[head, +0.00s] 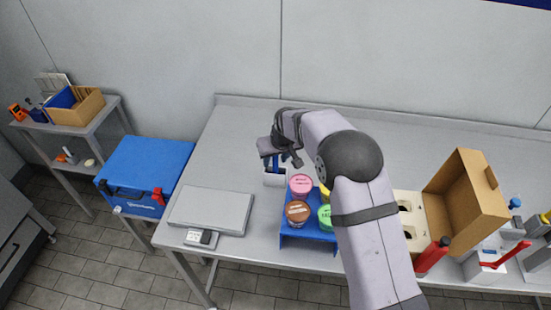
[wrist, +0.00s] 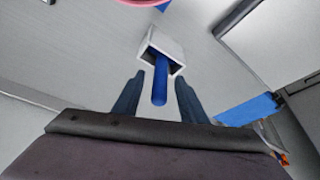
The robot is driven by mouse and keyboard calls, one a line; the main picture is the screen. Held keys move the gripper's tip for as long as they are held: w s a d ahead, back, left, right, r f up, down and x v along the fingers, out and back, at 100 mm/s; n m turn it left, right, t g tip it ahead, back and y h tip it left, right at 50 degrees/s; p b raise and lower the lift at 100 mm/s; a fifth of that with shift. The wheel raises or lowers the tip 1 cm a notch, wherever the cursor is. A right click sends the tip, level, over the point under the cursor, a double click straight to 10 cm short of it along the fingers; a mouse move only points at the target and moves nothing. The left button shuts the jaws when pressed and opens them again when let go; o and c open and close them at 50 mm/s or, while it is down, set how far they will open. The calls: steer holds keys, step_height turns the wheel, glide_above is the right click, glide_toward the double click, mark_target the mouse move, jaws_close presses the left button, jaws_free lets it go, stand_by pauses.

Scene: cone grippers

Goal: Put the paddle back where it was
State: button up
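The blue paddle handle (wrist: 160,82) stands up out of a small white open-topped holder (wrist: 151,45) in the wrist view; the paddle's lower part is hidden inside it. My gripper (wrist: 159,77) is open, with one dark blue finger on each side of the handle and a visible gap on both sides. In the head view my gripper (head: 275,160) is directly above the white holder (head: 274,180) on the table, and the wrist hides much of the handle there.
A blue rack (head: 300,243) of tubs with coloured lids stands just right of the holder, partly behind my arm. A grey flat box (head: 210,210) lies to the left. A cardboard box (head: 468,200) and red-handled tools are at right. The back left of the table is clear.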

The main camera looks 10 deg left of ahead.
steer(key=shift+r, duration=0.1)
steer(key=b+v, duration=0.3)
steer(key=v, duration=0.4)
steer(key=shift+s, duration=0.1)
steer(key=s+d+r+m+h+p, duration=0.1)
steer(key=s+d+r, duration=0.1)
steer(key=s+d, duration=0.35)
steer(key=s+d+r+m+p, duration=0.1)
steer(key=s+d+r+m, duration=0.1)
steer(key=d, duration=0.6)
steer(key=s+d+r+m+h+p, duration=0.1)
steer(key=s+d+r, duration=0.25)
steer(key=d, duration=0.25)
steer(key=s+d+f+g+b, duration=0.1)
steer(key=s+d+f+g, duration=0.1)
steer(key=s+f, duration=0.4)
steer(key=s+d+f+m+g+b, duration=0.1)
steer(key=s+f, duration=0.5)
steer(key=s, duration=0.8)
steer(key=shift+s+d+g+b, duration=0.15)
steer(key=shift+d+g+b, duration=0.4)
steer(key=shift+d, duration=0.3)
